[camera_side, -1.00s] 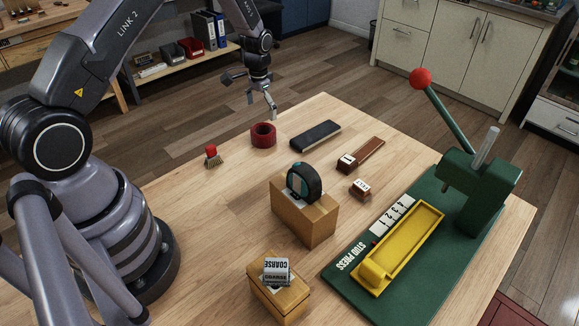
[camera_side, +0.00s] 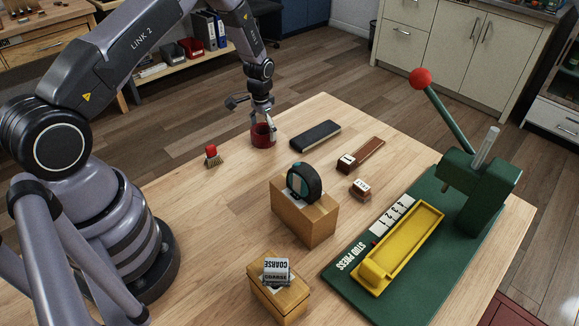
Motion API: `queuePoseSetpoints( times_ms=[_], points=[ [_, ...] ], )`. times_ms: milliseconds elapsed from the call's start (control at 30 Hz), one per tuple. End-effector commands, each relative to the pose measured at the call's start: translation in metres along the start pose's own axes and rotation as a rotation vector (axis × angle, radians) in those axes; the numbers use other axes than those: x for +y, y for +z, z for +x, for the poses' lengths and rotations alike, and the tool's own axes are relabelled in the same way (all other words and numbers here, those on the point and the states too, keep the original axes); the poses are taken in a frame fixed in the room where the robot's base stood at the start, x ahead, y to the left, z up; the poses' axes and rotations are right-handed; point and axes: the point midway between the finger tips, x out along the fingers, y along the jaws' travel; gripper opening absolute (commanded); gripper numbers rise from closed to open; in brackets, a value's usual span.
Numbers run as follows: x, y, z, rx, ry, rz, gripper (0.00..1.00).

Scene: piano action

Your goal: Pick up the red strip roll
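The red strip roll (camera_side: 262,138) stands on the wooden table near its far left edge, a ring with its opening facing up. My gripper (camera_side: 263,125) points down right at the roll, with its fingertips at the height of the roll's upper part. One finger shows at the right side of the roll; the other is partly hidden. I cannot tell whether the fingers press on the roll or whether one is inside its opening. The roll appears to rest on the table.
The green press (camera_side: 478,190) fills the right side.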

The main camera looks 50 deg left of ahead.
Motion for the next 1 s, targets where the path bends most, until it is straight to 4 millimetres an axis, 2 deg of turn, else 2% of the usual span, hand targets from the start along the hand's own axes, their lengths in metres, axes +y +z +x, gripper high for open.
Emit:
queuePoseSetpoints(
  times_ms=[33, 300, 533, 667, 833, 1000],
  points=[
    [0.0, 0.0, 0.0, 0.0, 0.0, 0.0, 0.74],
    [0.0, 0.0, 0.0, 0.0, 0.0, 0.0, 0.42],
    [0.0, 0.0, -0.001, 0.0, 0.0, 0.0, 0.41],
    [0.0, -0.001, -0.008, 0.002, -0.001, 0.0, 0.41],
    [0.0, -0.001, -0.035, 0.005, -0.001, 0.0, 0.41],
    [0.01, 0.034, -0.075, 0.003, 0.0, 0.0, 0.41]
  ],
)
